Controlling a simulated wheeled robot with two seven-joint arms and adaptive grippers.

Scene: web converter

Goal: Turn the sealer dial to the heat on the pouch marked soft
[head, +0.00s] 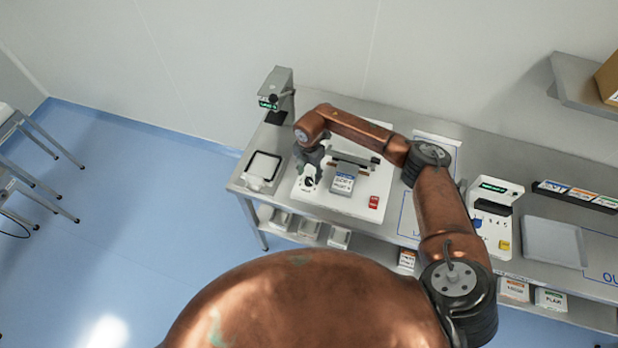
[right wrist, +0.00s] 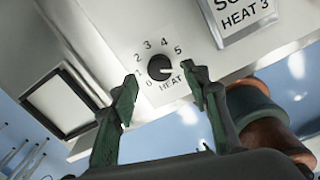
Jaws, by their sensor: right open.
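The sealer (head: 380,190) is a white flat machine on the metal bench. Its dial (right wrist: 160,67) is a small black knob with numbers 0 to 5 and HEAT printed around it. The knob's light mark points right, below the 5; its exact setting is unclear. A grey-framed label (right wrist: 240,17) beside it reads "SO", cut off, and "HEAT 3"; it also shows on the sealer in the head view (head: 343,182). My right gripper (head: 309,179) is open over the dial; in the right wrist view its fingers (right wrist: 159,86) stand either side, apart from the knob. My left gripper is not in view.
A white-topped square tray (head: 263,166) lies left of the sealer. A grey post device (head: 281,90) stands behind it. A second machine (head: 492,215) and a grey tray (head: 553,242) stand to the right. Bins (head: 339,237) fill the lower shelf.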

